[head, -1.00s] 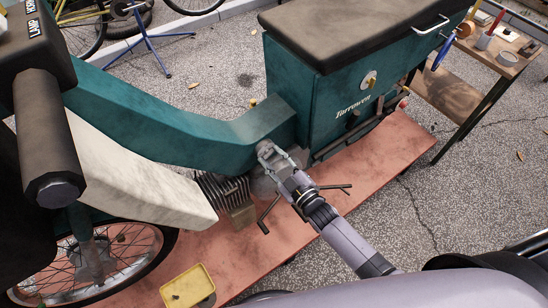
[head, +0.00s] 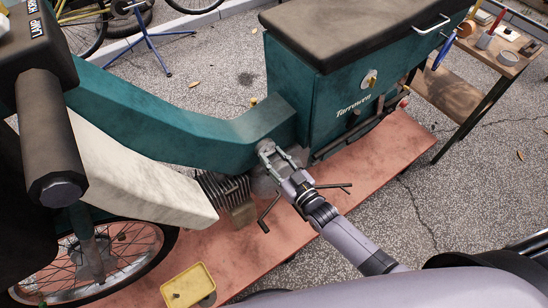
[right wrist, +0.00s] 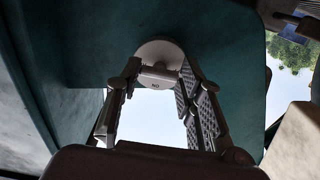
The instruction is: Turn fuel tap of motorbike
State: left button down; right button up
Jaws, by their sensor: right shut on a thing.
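The teal motorbike (head: 190,132) stands on its stand, its body sloping down to a boxy rear part under a dark seat. In the head view my right gripper (head: 271,151) reaches in under the frame, just left of the rear box; the tap itself is hard to make out there. My left gripper is out of view.
A reddish mat (head: 290,230) lies under the bike, with a yellow tray (head: 188,285) on it near the front wheel (head: 100,262). The engine fins (head: 222,187) are close left of my gripper. A wooden bench (head: 490,62) with tools stands at the right.

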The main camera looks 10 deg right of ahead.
dwell(0.3)
jog(key=o, duration=1.2)
jog(key=shift+c, duration=0.2)
jog(key=shift+s, duration=0.1)
jog(key=v, duration=1.2)
